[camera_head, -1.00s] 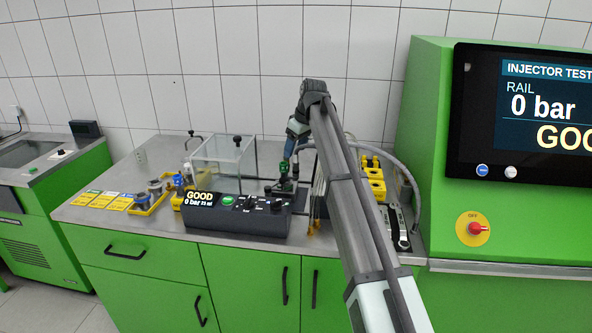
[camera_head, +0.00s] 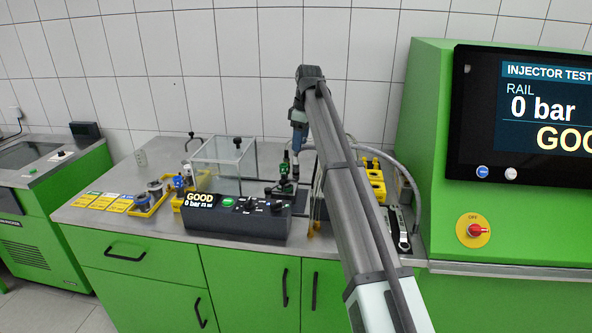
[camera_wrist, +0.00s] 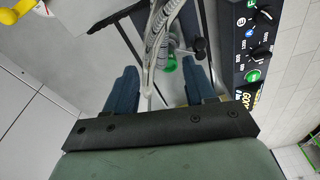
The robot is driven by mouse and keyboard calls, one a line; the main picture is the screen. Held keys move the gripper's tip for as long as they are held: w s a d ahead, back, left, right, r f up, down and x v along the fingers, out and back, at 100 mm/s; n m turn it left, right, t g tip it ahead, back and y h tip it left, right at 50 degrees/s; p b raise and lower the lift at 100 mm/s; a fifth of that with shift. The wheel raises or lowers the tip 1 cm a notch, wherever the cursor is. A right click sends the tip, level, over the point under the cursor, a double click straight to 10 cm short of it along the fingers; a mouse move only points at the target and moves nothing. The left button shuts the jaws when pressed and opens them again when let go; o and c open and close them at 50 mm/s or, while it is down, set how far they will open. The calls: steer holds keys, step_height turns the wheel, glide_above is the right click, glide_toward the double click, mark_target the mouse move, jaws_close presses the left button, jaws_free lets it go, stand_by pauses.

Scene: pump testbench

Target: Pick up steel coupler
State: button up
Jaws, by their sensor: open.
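My gripper (camera_wrist: 160,74) is open, with its two blue fingers apart in the wrist view. In the head view my gripper (camera_head: 296,172) points down behind the black control box. Between and beyond the fingers, the wrist view shows a grey ribbed hose (camera_wrist: 158,32) and a green part (camera_wrist: 171,64). A green part (camera_head: 284,168) also stands beside my gripper in the head view. Nothing is clearly held. I cannot pick out the steel coupler with certainty; it may be among the grey metal parts between the fingers.
A black control box (camera_head: 234,222) stands in front, with a clear glass box (camera_head: 215,165) behind it. A yellow tray (camera_head: 150,206) with small parts is at left. A yellow block (camera_head: 375,180) and a grey hose (camera_head: 405,172) are at right. The bench's left end has free room.

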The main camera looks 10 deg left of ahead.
mark_target(296, 163)
steer(key=f, duration=0.3)
steer(key=a+f, duration=0.1)
steer(key=f, duration=0.7)
steer(key=shift+w+a+f, duration=0.1)
steer(key=shift+w+a, duration=0.1)
steer(key=shift+a, duration=0.15)
steer(key=shift+c, duration=0.5)
jaws_close()
